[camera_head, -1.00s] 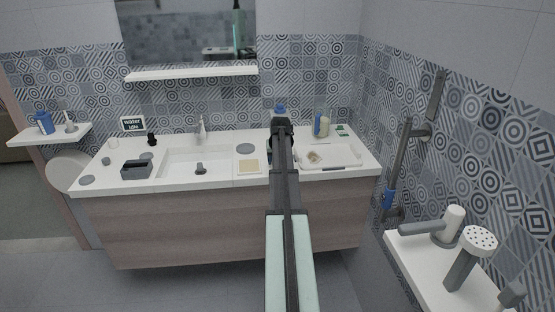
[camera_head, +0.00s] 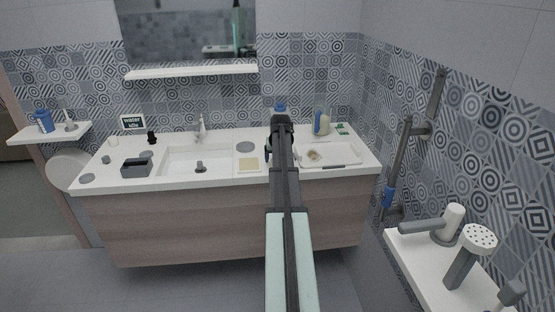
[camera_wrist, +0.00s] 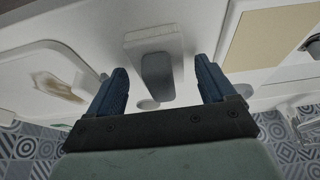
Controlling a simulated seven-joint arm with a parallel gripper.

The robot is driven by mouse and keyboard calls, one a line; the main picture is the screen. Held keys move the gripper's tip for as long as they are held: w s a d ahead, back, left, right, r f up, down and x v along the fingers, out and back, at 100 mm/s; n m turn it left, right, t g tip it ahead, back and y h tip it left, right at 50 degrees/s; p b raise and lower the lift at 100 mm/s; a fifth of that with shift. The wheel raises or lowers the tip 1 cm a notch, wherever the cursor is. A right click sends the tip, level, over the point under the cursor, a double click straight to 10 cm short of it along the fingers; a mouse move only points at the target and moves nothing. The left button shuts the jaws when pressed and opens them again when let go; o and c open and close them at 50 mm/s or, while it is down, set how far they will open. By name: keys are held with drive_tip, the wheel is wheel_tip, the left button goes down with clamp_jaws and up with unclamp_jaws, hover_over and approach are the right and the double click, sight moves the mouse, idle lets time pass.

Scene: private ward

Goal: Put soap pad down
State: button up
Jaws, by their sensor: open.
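My gripper (camera_wrist: 161,70) is open, with its two blue fingers spread apart in the wrist view. A white block with a grey pad on it (camera_wrist: 157,68), perhaps the soap pad, lies on the white counter between and beyond the fingertips. I see gaps on both sides of it, so neither finger appears to touch it. In the head view my arm hides the block and most of the gripper. A flat beige square (camera_head: 248,165) lies on the counter left of my arm; it also shows in the wrist view (camera_wrist: 275,36).
A white tray (camera_head: 345,158) with a brownish item (camera_head: 314,155) stands right of my arm. Bottles (camera_head: 321,123) stand behind it. The sink (camera_head: 190,163), a dark grey caddy (camera_head: 136,169) and a small sign (camera_head: 132,122) are to the left. A wall shelf (camera_head: 190,73) hangs above.

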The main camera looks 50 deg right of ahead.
drive_tip(key=v, duration=1.3)
drive_tip(key=shift+r, duration=0.15)
drive_tip(key=shift+d, duration=0.1)
drive_tip(key=s+a+f+n+g+y, duration=0.15)
drive_tip(key=s+a+f, duration=0.25)
drive_tip(key=a+f, duration=1.4)
drive_tip(key=s+a+f+n+g+y, duration=0.1)
drive_tip(key=s+a+f+g+y, duration=0.15)
drive_tip(key=a+f, duration=1.6)
drive_tip(key=s+a+f+n+g, duration=0.3)
drive_tip(key=s+a+f, duration=0.8)
drive_tip(key=s+a, duration=0.1)
drive_tip(key=s+a+f+n+g, duration=0.3)
drive_tip(key=s+a+f, duration=0.8)
drive_tip(key=s+a, duration=0.2)
drive_tip(key=shift+a+h, duration=0.4)
drive_tip(key=shift+a, duration=0.7)
